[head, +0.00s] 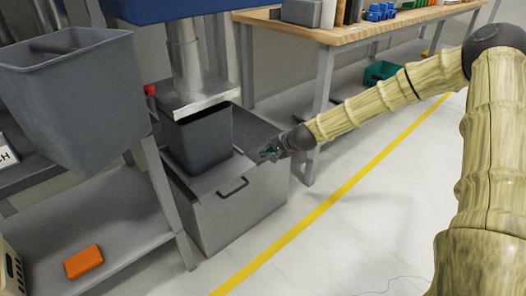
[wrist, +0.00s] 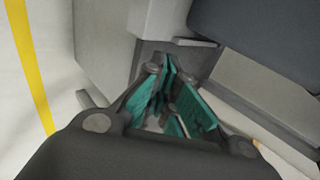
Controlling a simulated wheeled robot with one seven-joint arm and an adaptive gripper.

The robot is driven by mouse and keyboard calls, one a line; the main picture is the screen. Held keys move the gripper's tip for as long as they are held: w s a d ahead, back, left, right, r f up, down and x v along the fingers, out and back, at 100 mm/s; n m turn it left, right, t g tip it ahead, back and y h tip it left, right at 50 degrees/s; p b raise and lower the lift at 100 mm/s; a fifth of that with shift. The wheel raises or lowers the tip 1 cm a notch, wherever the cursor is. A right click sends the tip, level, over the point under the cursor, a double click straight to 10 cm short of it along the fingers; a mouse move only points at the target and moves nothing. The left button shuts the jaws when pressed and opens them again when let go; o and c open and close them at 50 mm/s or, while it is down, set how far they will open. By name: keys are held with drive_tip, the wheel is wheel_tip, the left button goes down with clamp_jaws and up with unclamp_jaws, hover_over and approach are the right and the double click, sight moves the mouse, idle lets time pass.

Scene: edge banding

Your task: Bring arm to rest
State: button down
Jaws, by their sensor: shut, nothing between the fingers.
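My gripper (head: 270,152) is at the end of my outstretched arm, right of a dark grey bin in the head view. Its teal finger pads also show in the wrist view (wrist: 175,95), close together with nothing held between them. The arm reaches in from the right side of the head view.
A grey tub (head: 75,95) stands at left above a shelf with an orange block (head: 84,262). A wooden-topped workbench (head: 345,35) is behind the arm. A teal crate (head: 383,72) sits below it. A yellow line (head: 330,200) crosses the open floor.

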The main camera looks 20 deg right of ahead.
drive_tip(key=s+a+f+n+g+h, duration=0.1)
drive_tip(key=s+a+f+n+g, duration=0.2)
drive_tip(key=s+a+f, duration=0.55)
drive_tip(key=s+a+f+n+g, duration=0.2)
drive_tip(key=s+a+f+n, duration=0.15)
drive_tip(key=s+f, duration=0.95)
drive_tip(key=s+f+n+g+h, duration=0.1)
drive_tip(key=s+f+n+g, duration=0.2)
drive_tip(key=s, duration=1.2)
drive_tip(key=s+f+n+g+h, duration=0.1)
drive_tip(key=s+f+n, duration=0.3)
drive_tip(key=s, duration=1.1)
wheel_tip(320, 180, up, 29)
drive_tip(key=p, duration=2.7)
drive_tip(key=shift+w+a+p, duration=0.4)
drive_tip(key=shift+n, duration=0.25)
